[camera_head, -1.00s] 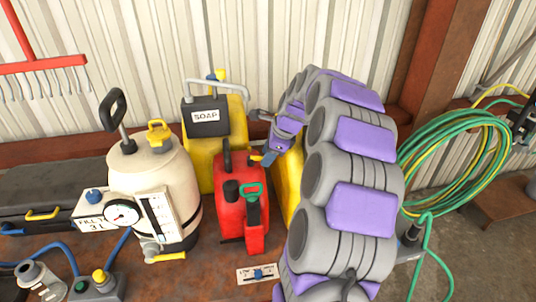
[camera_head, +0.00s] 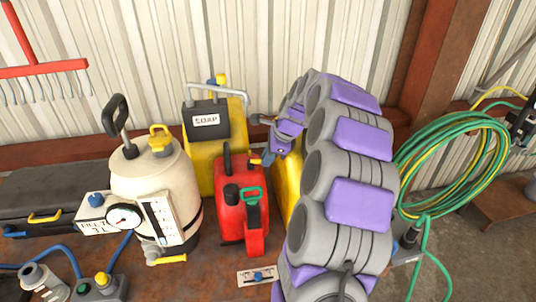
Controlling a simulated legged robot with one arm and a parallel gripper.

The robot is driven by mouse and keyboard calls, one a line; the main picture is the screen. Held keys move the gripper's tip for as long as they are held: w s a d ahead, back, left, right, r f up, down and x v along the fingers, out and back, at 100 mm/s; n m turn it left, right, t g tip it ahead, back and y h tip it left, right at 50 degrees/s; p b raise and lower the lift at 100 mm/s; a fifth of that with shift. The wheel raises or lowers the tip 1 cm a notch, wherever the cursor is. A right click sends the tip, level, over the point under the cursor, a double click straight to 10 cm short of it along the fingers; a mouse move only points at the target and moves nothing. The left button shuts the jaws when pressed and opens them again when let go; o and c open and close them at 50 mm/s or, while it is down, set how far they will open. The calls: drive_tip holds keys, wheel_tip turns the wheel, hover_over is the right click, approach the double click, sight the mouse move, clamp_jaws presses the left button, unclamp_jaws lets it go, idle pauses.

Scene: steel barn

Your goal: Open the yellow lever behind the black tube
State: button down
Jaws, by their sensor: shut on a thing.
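My gripper (camera_head: 267,157) is at the right of the red canister (camera_head: 239,205), in front of the yellow soap container (camera_head: 203,167). Its tips are shut on a small yellow piece (camera_head: 256,161), which looks like the yellow lever; the fingers hide most of it. A black upright tube (camera_head: 227,157) rises from the red canister just left of my gripper. My arm hides what lies behind and right of the gripper.
A cream pressure tank (camera_head: 146,186) with a gauge (camera_head: 124,216) stands left of the canister. A small plate with a blue knob (camera_head: 257,276) lies in front. A green hose coil (camera_head: 455,165) hangs at the right. A corrugated wall (camera_head: 290,40) closes the back.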

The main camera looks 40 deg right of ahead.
drive_tip(key=shift+w+d+r+n+y+p, duration=0.3)
drive_tip(key=shift+n+p, duration=0.3)
drive_tip(key=shift+p, duration=0.3)
drive_tip(key=shift+w+d+f+n+p, duration=0.15)
drive_tip(key=shift+f+n+p, duration=0.1)
drive_tip(key=shift+n+p, duration=0.3)
drive_tip(key=c, duration=1.1)
unclamp_jaws()
drive_tip(key=p+v, duration=0.1)
drive_tip(key=v, duration=1.6)
drive_tip(key=shift+w+d+p, duration=0.35)
drive_tip(key=shift+d+p, duration=0.05)
drive_tip(key=shift+d, duration=0.05)
drive_tip(key=shift+r, duration=0.1)
